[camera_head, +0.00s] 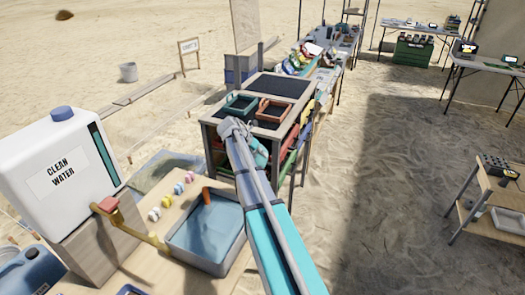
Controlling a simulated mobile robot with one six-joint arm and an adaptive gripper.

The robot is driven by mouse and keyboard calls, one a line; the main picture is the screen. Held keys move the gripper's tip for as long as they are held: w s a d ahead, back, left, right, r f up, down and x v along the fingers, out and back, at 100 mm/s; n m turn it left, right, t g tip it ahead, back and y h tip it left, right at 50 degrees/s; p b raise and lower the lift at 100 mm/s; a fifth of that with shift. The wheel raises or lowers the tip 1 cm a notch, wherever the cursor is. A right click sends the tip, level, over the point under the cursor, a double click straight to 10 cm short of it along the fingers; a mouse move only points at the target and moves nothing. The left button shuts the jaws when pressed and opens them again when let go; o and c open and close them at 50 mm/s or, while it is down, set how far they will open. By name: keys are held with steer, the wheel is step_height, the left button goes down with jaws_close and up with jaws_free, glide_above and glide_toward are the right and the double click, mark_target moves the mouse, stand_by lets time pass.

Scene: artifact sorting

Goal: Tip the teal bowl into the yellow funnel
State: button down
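My gripper (233,128) is at the far end of my arm, by the near edge of a wooden stand. It is small and seen from behind, so I cannot tell whether its fingers are open or shut, or whether they hold anything. A teal open-topped tray (241,104) sits on the stand just beyond my gripper. Whether they touch is unclear. I cannot make out a round teal bowl. No clear yellow funnel shows either.
An orange-red tray (271,112) sits right of the teal one. A blue-grey water basin (213,266), coloured small items (166,201) and a white water tank (62,168) stand at front left. A long table (337,46) extends behind. Open sand lies right.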

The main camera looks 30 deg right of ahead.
step_height(320, 180, up, 2)
steer(key=t+y+p, duration=0.1)
steer(key=y+p, duration=0.3)
steer(key=p, duration=0.1)
steer(key=shift+t+y, duration=0.4)
steer(key=shift+r+t+y+p, duration=0.25)
steer(key=shift+t+y+p, duration=0.2)
steer(key=shift+y, duration=0.6)
steer(key=shift+r+t+y+p, duration=0.25)
steer(key=shift+t+y+p, duration=0.15)
steer(key=shift+y, duration=0.65)
